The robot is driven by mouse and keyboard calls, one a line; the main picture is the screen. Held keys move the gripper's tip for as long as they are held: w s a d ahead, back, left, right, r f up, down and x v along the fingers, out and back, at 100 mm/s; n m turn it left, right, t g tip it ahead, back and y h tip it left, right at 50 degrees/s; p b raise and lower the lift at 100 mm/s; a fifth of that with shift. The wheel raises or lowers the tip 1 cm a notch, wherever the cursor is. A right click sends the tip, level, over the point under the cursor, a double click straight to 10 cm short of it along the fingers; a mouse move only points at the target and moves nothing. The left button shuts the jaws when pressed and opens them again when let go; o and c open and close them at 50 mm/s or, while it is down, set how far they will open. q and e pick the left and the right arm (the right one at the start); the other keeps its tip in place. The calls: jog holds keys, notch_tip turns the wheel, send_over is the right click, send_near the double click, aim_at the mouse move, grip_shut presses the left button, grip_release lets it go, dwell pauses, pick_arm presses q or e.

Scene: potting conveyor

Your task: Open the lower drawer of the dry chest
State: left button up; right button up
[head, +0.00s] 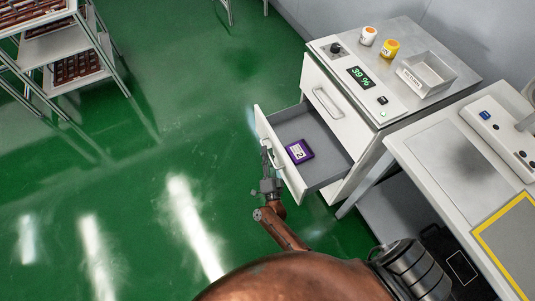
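The dry chest (340,110) stands against the wall, white, with a grey top and a green "39 %" display. Its upper drawer (322,95) is shut, with a bar handle on its front. Its lower drawer (325,155) is pulled well out. A purple box (299,152) with a white label lies inside it. My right gripper (267,153) is at the lower drawer's front, beside its handle (271,158). The fingers are small and partly overlap the handle, so I cannot tell whether they are shut on it. My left gripper is out of view.
On the chest top stand an orange-and-white jar (368,36), a yellow jar (389,49) and a metal tray (427,73). A workbench (440,150) is at the right. A shelf rack (60,47) stands at the upper left. The green floor left of the drawer is clear.

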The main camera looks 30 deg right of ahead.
jog(key=shift+s+a+f, duration=0.1)
jog(key=shift+s, duration=0.1)
jog(key=v, duration=0.7)
jog(key=shift+s+a, duration=0.2)
jog(key=shift+s, duration=0.1)
jog(key=shift+f, duration=0.1)
jog(key=shift+a, duration=0.1)
